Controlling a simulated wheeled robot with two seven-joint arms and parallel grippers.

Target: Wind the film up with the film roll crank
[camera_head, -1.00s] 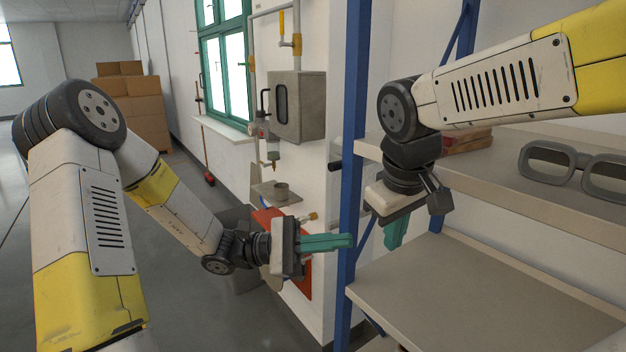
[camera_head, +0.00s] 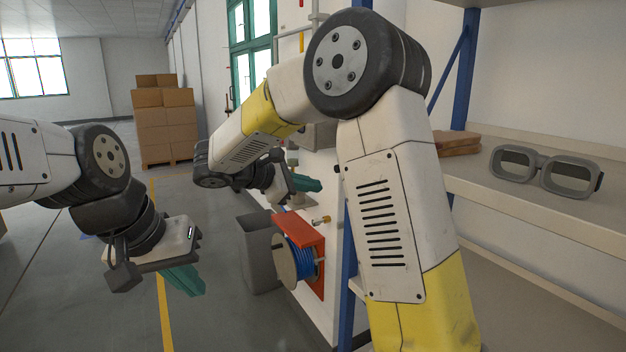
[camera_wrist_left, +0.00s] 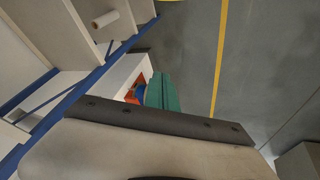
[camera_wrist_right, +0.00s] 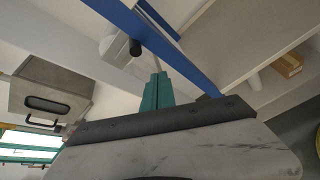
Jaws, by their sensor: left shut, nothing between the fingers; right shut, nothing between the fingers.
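I cannot identify a film roll or its crank for certain. In the right wrist view a pale rounded thing (camera_wrist_right: 115,48) with a dark knob (camera_wrist_right: 135,47) sits beside a blue post. In the left wrist view a white roll (camera_wrist_left: 104,19) lies on a shelf. My left gripper (camera_head: 183,280) is shut and empty, over open floor at the left. Its green fingers also show in the left wrist view (camera_wrist_left: 162,92). My right gripper (camera_head: 307,184) is shut and empty, near the wall above a reel. Its fingers show in the right wrist view (camera_wrist_right: 157,92).
A blue reel (camera_head: 301,260) sits in an orange-red bracket (camera_head: 314,237) on the wall, beside a grey bin (camera_head: 259,255). Shelving with blue posts (camera_head: 348,285) and grey goggles (camera_head: 546,170) stands at the right. Stacked cartons (camera_head: 165,120) stand far back. Floor at left is clear.

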